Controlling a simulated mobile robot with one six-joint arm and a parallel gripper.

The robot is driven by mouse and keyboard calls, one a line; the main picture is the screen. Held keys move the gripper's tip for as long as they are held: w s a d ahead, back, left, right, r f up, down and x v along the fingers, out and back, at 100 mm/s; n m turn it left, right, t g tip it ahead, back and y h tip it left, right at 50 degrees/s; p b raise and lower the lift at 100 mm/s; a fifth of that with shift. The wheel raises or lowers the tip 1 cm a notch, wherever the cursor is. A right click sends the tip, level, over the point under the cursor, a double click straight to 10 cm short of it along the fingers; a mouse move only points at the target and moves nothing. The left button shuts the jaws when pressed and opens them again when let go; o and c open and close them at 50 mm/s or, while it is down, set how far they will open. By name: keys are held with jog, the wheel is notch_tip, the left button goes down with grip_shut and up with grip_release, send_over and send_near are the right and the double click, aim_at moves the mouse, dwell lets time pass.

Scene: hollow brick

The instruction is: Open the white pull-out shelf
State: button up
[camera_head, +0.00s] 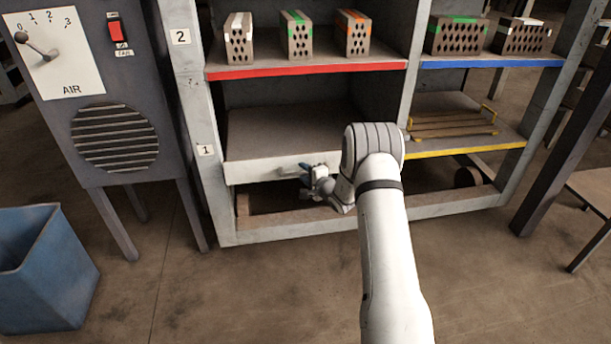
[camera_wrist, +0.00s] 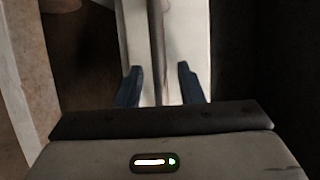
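The white pull-out shelf (camera_head: 255,170) is in the lower left bay of the rack, beside the label 1. Its front looks about level with the rack's posts, and its brown top is bare. My gripper (camera_head: 306,176) is at the middle of this front, partly hidden by my own wrist. In the wrist view, the white front (camera_wrist: 135,35) has a thin grey handle bar (camera_wrist: 157,45) running along it. The bar lies between the two blue fingers of my gripper (camera_wrist: 159,85). Gaps show on both sides, so the fingers are open around the bar.
A red-edged shelf (camera_head: 305,68) above carries several hollow bricks. A yellow-edged shelf (camera_head: 470,148) is at the right. A grey AIR cabinet (camera_head: 110,100) and a blue bin (camera_head: 45,270) stand at the left. The floor (camera_head: 250,290) before the rack is clear.

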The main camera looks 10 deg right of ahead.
jog(key=shift+w, duration=0.1)
grip_shut()
dwell(0.3)
